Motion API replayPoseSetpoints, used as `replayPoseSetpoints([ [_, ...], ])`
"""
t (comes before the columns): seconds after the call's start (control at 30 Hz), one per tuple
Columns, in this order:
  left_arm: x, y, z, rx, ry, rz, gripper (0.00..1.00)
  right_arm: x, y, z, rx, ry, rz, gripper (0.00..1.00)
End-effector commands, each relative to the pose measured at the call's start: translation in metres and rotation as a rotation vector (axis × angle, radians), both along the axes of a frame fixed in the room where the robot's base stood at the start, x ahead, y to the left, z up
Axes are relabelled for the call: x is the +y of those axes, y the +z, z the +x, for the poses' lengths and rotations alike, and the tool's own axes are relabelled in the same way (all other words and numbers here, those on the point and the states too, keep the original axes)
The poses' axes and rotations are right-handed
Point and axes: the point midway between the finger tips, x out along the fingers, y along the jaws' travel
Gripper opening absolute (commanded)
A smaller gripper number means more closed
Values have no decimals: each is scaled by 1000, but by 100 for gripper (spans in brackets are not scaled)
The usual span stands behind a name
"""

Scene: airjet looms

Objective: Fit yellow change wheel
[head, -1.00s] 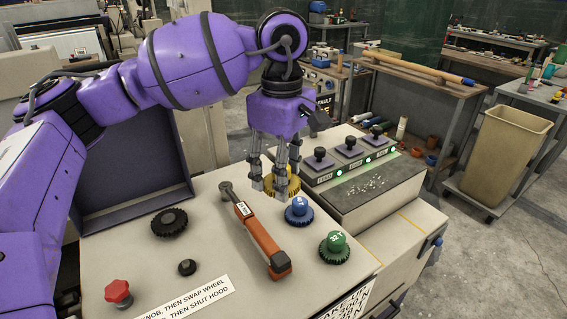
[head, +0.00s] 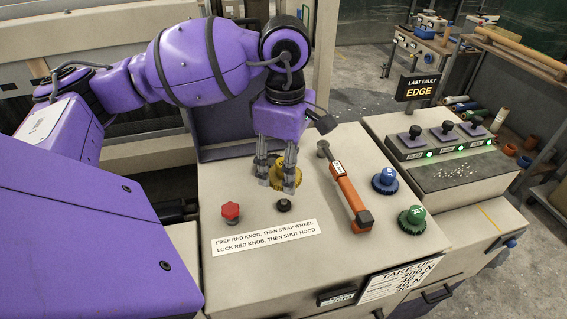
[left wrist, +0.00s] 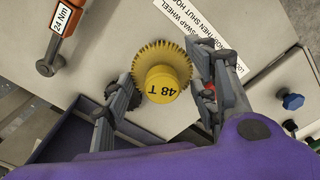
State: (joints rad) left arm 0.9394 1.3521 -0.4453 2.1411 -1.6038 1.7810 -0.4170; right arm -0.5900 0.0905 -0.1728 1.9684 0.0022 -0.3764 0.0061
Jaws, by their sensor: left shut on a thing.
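My left gripper (head: 278,178) is shut on the yellow change wheel (head: 289,170) and points down over the machine's cream top. The left wrist view shows the wheel (left wrist: 162,72) between the fingers, its hub marked 48 T. A dark toothed edge (left wrist: 127,98) shows partly behind the wheel; the rest is hidden. I cannot tell the gap between the yellow wheel and the top. The red knob (head: 231,212) and a small black knob (head: 283,205) stand in front of the gripper. My right gripper is not in view.
An orange torque wrench (head: 348,192) lies right of the gripper. Blue (head: 385,180) and green (head: 412,218) wheels stand beyond it. An instruction label (head: 264,238) is on the front of the top. A console with lit green lamps (head: 447,145) is at right.

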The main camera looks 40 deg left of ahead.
Motion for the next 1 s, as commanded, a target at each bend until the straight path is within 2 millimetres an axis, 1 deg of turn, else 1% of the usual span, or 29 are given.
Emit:
replayPoseSetpoints([
  [0.17,0,1,0,-1,-1,0,21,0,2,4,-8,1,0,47],
  [0.37,0,-3,0,1,-2,1,21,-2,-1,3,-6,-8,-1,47],
  [0.57,0,-18,0,4,-2,1,21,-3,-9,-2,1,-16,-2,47],
  [0.8,0,-42,0,6,-1,2,21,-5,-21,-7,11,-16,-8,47],
  [1.0,0,-56,0,2,-2,2,21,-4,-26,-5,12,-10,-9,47],
])
